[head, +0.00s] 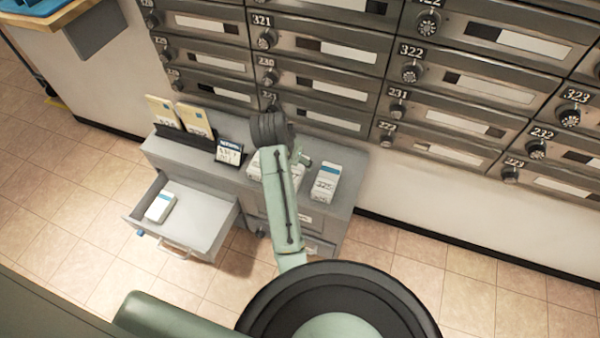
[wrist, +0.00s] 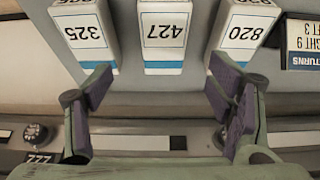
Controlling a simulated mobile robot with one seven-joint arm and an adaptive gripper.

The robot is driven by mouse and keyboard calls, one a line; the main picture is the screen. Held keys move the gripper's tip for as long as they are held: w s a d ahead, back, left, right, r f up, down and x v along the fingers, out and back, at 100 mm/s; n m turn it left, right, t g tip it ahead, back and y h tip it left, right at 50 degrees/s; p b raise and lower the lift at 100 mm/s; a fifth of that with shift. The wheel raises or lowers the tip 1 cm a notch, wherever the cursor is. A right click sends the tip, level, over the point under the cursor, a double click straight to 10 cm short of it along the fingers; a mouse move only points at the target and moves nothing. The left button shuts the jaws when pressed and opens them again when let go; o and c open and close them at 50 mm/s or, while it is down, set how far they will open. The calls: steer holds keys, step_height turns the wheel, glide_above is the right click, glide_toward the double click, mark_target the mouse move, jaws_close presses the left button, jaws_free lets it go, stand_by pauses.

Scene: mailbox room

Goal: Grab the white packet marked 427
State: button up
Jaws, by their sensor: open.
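The white packet marked 427 (wrist: 164,32) has a blue band and lies in the middle of a row of three in the wrist view, its number upside down. The packet marked 325 (wrist: 84,34) is to its left and the one marked 820 (wrist: 243,30) to its right. My gripper (wrist: 160,90) is open and empty. Its fingers are spread to either side of the 427 packet's near end, apart from it. In the head view my arm covers most of the 427 packet and the gripper; packet 325 (head: 325,183) shows at right.
The packets lie on a grey cabinet (head: 344,160) below a wall of numbered mailboxes (head: 330,45). An open drawer (head: 205,205) juts out, with a white packet (head: 160,206) inside.

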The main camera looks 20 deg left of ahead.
steer(key=x, duration=0.6)
steer(key=p+x, duration=0.1)
steer(key=x, duration=0.3)
steer(key=shift+a, duration=0.3)
steer(key=shift+s, duration=0.1)
steer(key=shift+c, duration=0.4)
steer(key=c, duration=1.2)
steer(key=shift+r, duration=0.15)
steer(key=shift+c, duration=0.2)
